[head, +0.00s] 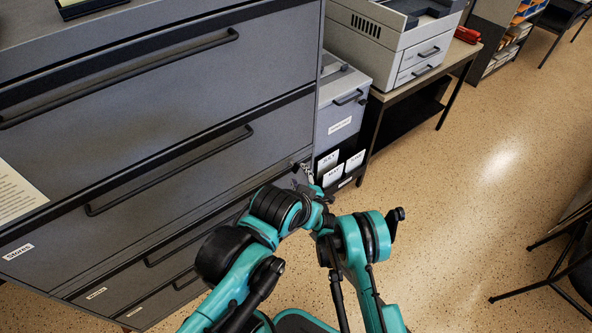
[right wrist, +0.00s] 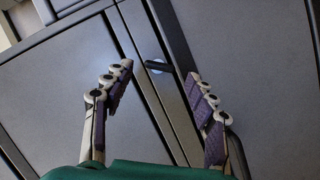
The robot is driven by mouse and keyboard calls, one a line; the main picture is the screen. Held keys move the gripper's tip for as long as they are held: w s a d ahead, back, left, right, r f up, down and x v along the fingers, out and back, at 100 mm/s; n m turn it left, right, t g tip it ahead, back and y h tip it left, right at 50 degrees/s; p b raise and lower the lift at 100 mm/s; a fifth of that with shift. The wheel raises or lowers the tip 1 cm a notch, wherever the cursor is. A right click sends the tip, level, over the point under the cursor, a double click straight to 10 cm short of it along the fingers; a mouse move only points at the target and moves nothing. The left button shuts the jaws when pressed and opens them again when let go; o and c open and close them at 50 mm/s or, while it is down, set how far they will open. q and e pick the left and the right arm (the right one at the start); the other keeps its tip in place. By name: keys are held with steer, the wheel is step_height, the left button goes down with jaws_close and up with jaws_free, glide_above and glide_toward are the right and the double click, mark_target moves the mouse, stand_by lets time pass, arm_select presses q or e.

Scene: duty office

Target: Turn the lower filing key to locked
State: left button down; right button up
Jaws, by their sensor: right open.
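The grey filing cabinet (head: 160,130) fills the left of the head view. A small dark key or lock stub (right wrist: 157,66) stands out from the cabinet's narrow upright strip in the right wrist view. My right gripper (right wrist: 160,74) is open, with one finger on each side of the stub and a gap to both. In the head view my right gripper (head: 308,174) is small and partly hidden by my arm, close to the cabinet's right edge. Which way the key is turned cannot be told. My left gripper is not in view.
Dark bar handles (head: 170,172) stand out from the drawer fronts. A grey box unit (head: 341,105) and a table with a printer (head: 390,45) stand right of the cabinet. A chair (head: 560,255) is at the far right. The speckled floor (head: 470,230) between is clear.

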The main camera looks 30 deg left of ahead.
mark_target(297, 171)
steer(key=b+x, duration=0.1)
steer(key=x, duration=0.4)
steer(key=c, duration=1.2)
